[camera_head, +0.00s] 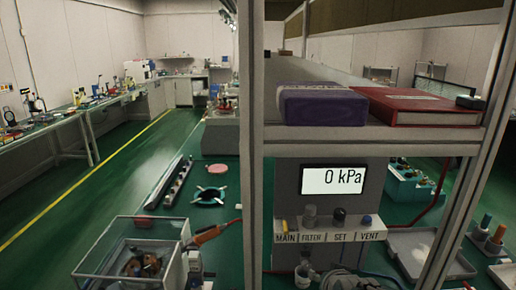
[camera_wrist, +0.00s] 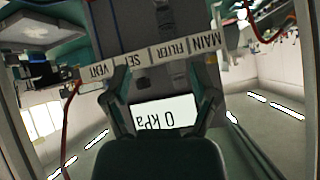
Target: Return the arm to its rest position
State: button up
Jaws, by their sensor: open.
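My gripper (camera_wrist: 160,92) is in the wrist view, its two dark fingers spread apart with nothing between them. Behind the fingers, upside down in that view, is a grey control panel with a lit display (camera_wrist: 165,113) reading 0 kPa. A label strip (camera_wrist: 150,60) with MAIN, FILTER, SET and VENT runs across it. In the head view the same display (camera_head: 332,180) stands upright under a shelf. I cannot make out my gripper in the head view. I cannot tell how far the fingers are from the panel.
A metal shelf post (camera_head: 250,130) stands in front of the panel. The shelf holds a purple box (camera_head: 322,104) and a red binder (camera_head: 420,107). A clear-walled case (camera_head: 135,250) is at lower left, and a grey tray (camera_head: 425,250) at right. The green aisle floor (camera_head: 120,180) is clear.

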jog(key=s+r+n+g, duration=0.1)
jog(key=s+r+g, duration=0.1)
jog(key=s, duration=0.7)
jog(key=s+r+n+g, duration=0.1)
jog(key=s+r, duration=0.3)
jog(key=s, duration=0.5)
jog(key=shift+r+n+g, duration=0.25)
jog(key=shift+n+g, duration=0.15)
jog(key=shift+g, duration=0.4)
